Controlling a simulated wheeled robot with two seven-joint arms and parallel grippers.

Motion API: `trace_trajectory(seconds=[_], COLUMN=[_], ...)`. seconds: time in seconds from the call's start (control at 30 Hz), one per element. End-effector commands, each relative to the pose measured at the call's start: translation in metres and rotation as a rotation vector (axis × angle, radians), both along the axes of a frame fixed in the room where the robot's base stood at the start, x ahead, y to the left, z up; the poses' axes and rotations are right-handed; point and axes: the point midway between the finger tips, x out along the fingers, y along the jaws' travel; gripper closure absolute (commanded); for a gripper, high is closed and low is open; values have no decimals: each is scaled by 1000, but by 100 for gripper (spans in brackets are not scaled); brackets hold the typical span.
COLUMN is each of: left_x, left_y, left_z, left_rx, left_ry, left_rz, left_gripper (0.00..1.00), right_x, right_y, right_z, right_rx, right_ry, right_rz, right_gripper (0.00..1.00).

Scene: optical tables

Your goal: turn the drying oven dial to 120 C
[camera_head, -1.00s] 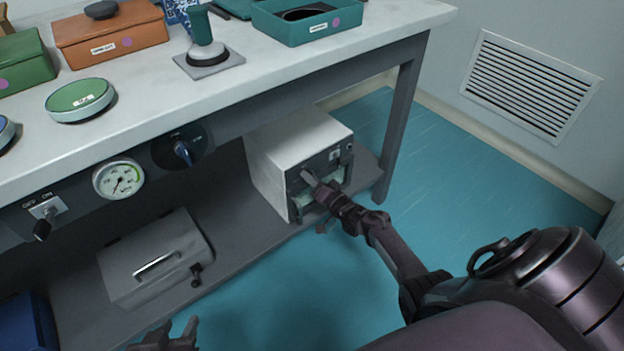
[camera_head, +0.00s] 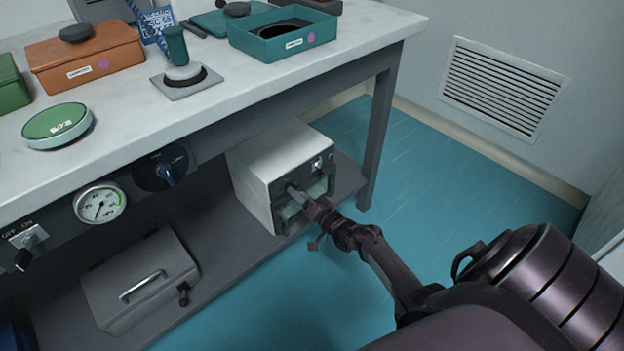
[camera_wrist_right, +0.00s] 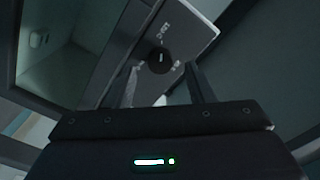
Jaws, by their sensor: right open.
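The drying oven (camera_head: 285,150) is a white box with a dark front and a window, on the shelf under the bench. My right gripper (camera_head: 298,195) is at its front. In the right wrist view the oven's round black dial (camera_wrist_right: 160,61) has a short white mark and sits on a grey panel with small lettering too blurred to read. My right gripper (camera_wrist_right: 160,80) is open there, one finger on each side of the dial; I cannot tell whether they touch it. The head view does not show the dial clearly. My left gripper is out of view.
A dark knob (camera_head: 163,172), a gauge (camera_head: 100,203) and a switch (camera_head: 28,243) are on the bench front. A grey case (camera_head: 140,280) lies on the shelf left of the oven. A bench leg (camera_head: 378,140) stands right of it. The blue floor is clear.

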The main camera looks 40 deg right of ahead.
Motion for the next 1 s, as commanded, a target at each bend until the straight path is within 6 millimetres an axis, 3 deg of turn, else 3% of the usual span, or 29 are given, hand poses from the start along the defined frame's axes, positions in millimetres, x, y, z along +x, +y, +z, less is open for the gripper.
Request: trace_trajectory(seconds=[0.13, 0.33, 1.0], left_x=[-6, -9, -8], left_y=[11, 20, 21], left_z=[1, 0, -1], left_rx=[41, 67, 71], left_ry=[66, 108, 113], left_rz=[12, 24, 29], left_gripper=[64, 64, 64], right_x=[-29, -50, -54], right_y=[-1, -3, -2], right_z=[1, 0, -2], right_rx=[1, 1, -6], right_ry=[4, 2, 8], right_rz=[2, 1, 5], right_gripper=[51, 51, 51])
